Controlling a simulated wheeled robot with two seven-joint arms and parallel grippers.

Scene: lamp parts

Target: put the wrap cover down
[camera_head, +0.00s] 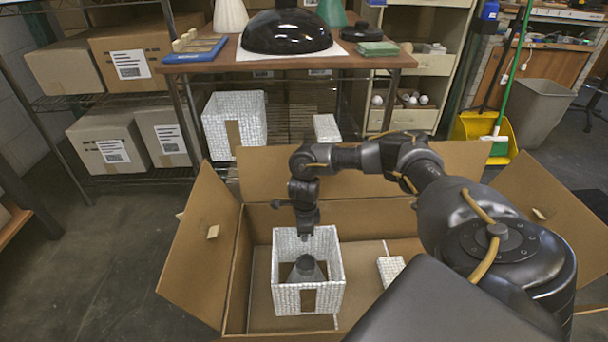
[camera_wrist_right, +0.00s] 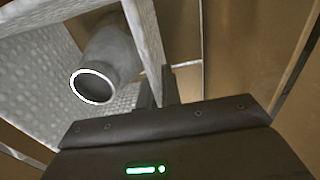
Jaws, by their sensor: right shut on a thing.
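The wrap cover (camera_head: 328,296) is a white, quilted, open-topped box with a brown patch on its front wall. It is upright inside the large open carton (camera_head: 240,272). My right gripper (camera_head: 306,234) is shut on the top edge of its far wall. In the right wrist view, the gripper's fingers (camera_wrist_right: 158,92) pinch the wall of the wrap cover (camera_wrist_right: 152,45). A dark grey lamp part (camera_head: 305,268) stands inside the cover; its pale-ringed round end shows in the wrist view (camera_wrist_right: 92,86). I cannot tell whether the cover touches the carton floor. My left gripper is out of view.
The carton's flaps spread outward around it. A small white wrapped block (camera_head: 391,270) lies right of the cover in the carton. Another quilted white box (camera_head: 218,128) stands behind. A table (camera_head: 290,62) at the back holds a black dome shade (camera_head: 286,32).

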